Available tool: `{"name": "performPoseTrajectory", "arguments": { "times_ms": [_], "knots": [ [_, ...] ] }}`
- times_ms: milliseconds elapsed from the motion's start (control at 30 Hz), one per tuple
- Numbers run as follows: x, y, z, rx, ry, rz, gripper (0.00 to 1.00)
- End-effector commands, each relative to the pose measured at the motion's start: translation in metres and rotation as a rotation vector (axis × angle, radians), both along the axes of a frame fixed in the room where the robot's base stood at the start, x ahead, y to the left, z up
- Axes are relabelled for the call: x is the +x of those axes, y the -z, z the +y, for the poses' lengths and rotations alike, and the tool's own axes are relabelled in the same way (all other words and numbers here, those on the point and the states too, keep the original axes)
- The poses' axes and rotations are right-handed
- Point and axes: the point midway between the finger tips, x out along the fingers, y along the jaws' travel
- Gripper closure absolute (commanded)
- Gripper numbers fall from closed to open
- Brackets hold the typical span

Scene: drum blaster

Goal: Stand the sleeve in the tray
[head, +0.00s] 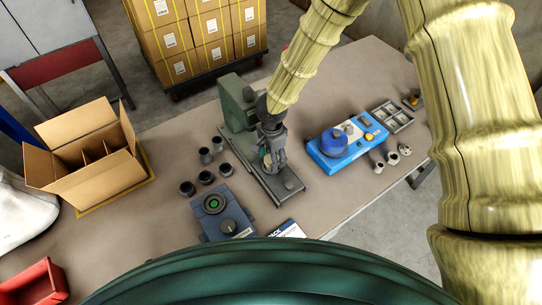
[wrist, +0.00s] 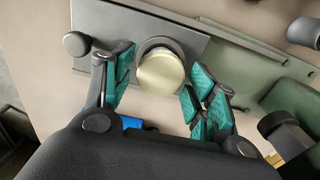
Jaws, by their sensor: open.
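A pale brass round piece (wrist: 160,72), which looks like the sleeve, sits on a dark round seat on the grey base of the green press (head: 236,100). My gripper (head: 272,160) is over the press base, pointing down. In the wrist view my gripper (wrist: 161,68) is open, with teal finger pads on both sides of the brass piece and gaps visible between. In the head view the gripper mostly hides the piece. A grey tray with compartments (head: 410,123) lies at the right of the table, beyond the blue machine.
The blue machine (head: 340,150) stands between press and tray, with several small metal rings (head: 379,167) before it. Several dark cylinders (head: 187,188) stand left of the press. A dark box with a green button (head: 214,203) is nearer. A divided cardboard box (head: 110,185) is at left.

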Motion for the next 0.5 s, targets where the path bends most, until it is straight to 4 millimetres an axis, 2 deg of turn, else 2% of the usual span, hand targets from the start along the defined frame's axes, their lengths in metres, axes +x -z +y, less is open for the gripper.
{"name": "performPoseTrajectory", "arguments": {
  "times_ms": [33,233,500],
  "knots": [
    [0.0000,-0.0001,0.0000,0.000,0.000,0.000,0.43],
    [0.0000,0.0000,0.0000,0.000,0.000,0.000,0.79],
    [-0.0001,-0.0043,-0.0001,0.000,0.000,0.000,0.81]
  ]
}}
